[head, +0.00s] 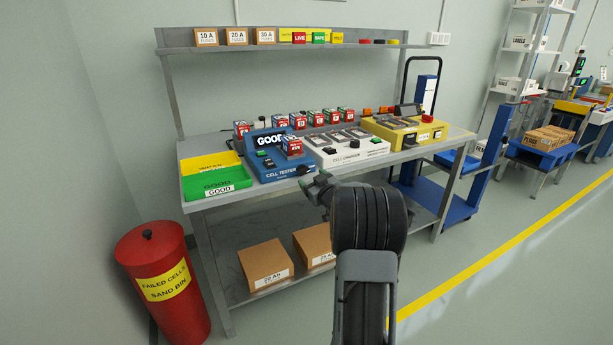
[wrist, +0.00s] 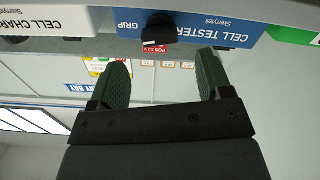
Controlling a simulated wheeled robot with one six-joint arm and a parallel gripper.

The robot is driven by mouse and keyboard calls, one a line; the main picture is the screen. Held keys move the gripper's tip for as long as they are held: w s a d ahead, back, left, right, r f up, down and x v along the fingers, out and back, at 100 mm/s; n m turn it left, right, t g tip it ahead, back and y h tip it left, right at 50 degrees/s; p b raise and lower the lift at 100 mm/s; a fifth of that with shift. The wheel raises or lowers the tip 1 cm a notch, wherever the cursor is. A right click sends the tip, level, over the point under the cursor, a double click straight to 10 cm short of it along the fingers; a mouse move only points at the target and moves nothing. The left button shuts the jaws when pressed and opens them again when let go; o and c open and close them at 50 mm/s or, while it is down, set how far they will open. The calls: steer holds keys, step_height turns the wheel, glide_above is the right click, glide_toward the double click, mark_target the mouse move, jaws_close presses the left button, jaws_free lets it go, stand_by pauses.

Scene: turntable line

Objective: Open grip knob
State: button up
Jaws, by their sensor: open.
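The black grip knob (wrist: 157,28) is on the front of the blue cell tester (wrist: 190,22), beside the word GRIP. The knob also shows small in the head view (head: 303,170). The tester (head: 262,168) stands on the bench, its screen reads GOOD, and a red, white and green cell (head: 292,148) sits on it. My gripper (wrist: 162,58) is open and empty. The knob lies just beyond its fingertips, roughly between them, with no contact visible. In the head view my gripper (head: 318,188) is at the bench's front edge, just below the tester's front right.
A green GOOD tray (head: 215,182) and a yellow tray (head: 212,162) are left of the tester. The white cell charger (head: 350,152) is right of it. Several cells stand behind. A red sand bin (head: 160,265) stands on the floor at left.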

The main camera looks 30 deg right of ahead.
mark_target(305, 173)
steer(key=shift+w+d, duration=0.2)
steer(key=shift+w, duration=1.1)
steer(key=shift+w+d, duration=0.15)
steer(key=shift+w, duration=1.1)
steer(key=shift+c, duration=0.3)
steer(key=c, duration=0.9)
steer(key=shift+o, duration=0.2)
steer(key=shift+f+n+b, duration=0.1)
steer(key=shift+n+b, duration=0.2)
steer(key=shift+b, duration=0.25)
steer(key=shift+f+n+b, duration=0.1)
steer(key=shift+n+b, duration=5.35)
steer(key=shift+n, duration=1.45)
steer(key=shift+a+n, duration=0.1)
steer(key=shift+n, duration=0.2)
